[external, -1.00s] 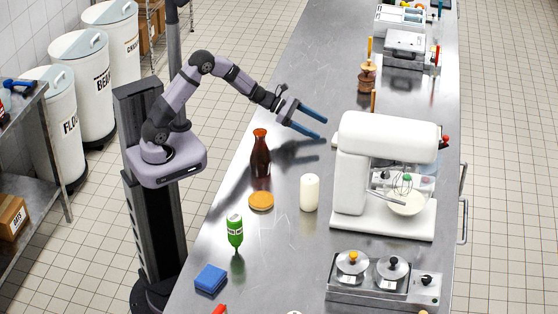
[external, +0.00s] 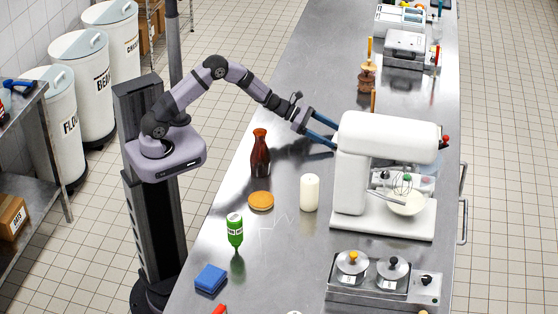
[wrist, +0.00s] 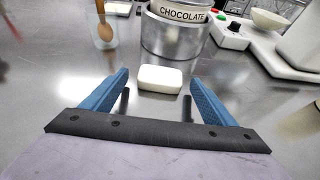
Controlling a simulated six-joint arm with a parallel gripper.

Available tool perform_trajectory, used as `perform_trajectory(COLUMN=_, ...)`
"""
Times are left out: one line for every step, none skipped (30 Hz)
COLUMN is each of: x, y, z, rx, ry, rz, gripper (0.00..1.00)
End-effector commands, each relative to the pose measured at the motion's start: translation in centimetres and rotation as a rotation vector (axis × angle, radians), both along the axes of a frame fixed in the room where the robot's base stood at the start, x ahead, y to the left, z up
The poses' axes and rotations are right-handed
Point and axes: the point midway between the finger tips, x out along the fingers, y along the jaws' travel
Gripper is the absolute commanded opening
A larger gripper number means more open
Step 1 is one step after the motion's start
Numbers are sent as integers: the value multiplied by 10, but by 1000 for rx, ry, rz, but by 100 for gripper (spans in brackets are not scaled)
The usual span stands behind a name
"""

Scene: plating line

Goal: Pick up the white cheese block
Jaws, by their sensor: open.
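The white cheese block (wrist: 160,78) is a low, rounded white block lying flat on the steel counter in the wrist view. It shows just ahead of my gripper (wrist: 161,77), centred between the two blue fingers, which stand wide open. I cannot tell from this view whether the fingertips reach to its sides. In the external view my gripper (external: 335,135) is open at the left of the stand mixer, its fingertips close to or behind the mixer head. I do not see the block in the external view.
A metal pot labelled CHOCOLATE (wrist: 172,37) stands right behind the block. A clear glass with a wooden spoon (wrist: 104,30) is at the left. The white stand mixer (external: 385,140) is an obstacle on the right. A brown bottle (external: 260,155) and white cylinder (external: 309,193) stand nearer.

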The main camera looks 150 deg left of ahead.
Motion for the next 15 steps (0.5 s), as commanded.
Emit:
perform_trajectory(x=4, y=2, z=-1, rx=-1, ry=-1, rz=-2, gripper=80)
perform_trajectory(x=5, y=3, z=-2, rx=-1, ry=-1, rz=-2, gripper=80)
perform_trajectory(x=7, y=5, z=-3, rx=-1, ry=-1, rz=-2, gripper=80)
perform_trajectory(x=8, y=5, z=-4, rx=-1, ry=-1, rz=-2, gripper=80)
perform_trajectory(x=8, y=6, z=-4, rx=0, ry=0, rz=-1, gripper=80)
perform_trajectory(x=8, y=6, z=-4, rx=0, ry=0, rz=-1, gripper=80)
perform_trajectory(x=8, y=6, z=-4, rx=0, ry=0, rz=-1, gripper=80)
perform_trajectory(x=8, y=7, z=-5, rx=0, ry=0, rz=-1, gripper=80)
perform_trajectory(x=8, y=7, z=-5, rx=0, ry=0, rz=0, gripper=80)
perform_trajectory(x=8, y=7, z=-5, rx=0, ry=0, rz=0, gripper=80)
perform_trajectory(x=8, y=6, z=-5, rx=0, ry=0, rz=0, gripper=80)
perform_trajectory(x=8, y=6, z=-5, rx=0, ry=0, rz=0, gripper=80)
perform_trajectory(x=8, y=6, z=-5, rx=0, ry=0, rz=0, gripper=75)
perform_trajectory(x=8, y=6, z=-5, rx=0, ry=0, rz=-1, gripper=68)
perform_trajectory(x=8, y=6, z=-5, rx=0, ry=0, rz=-1, gripper=58)
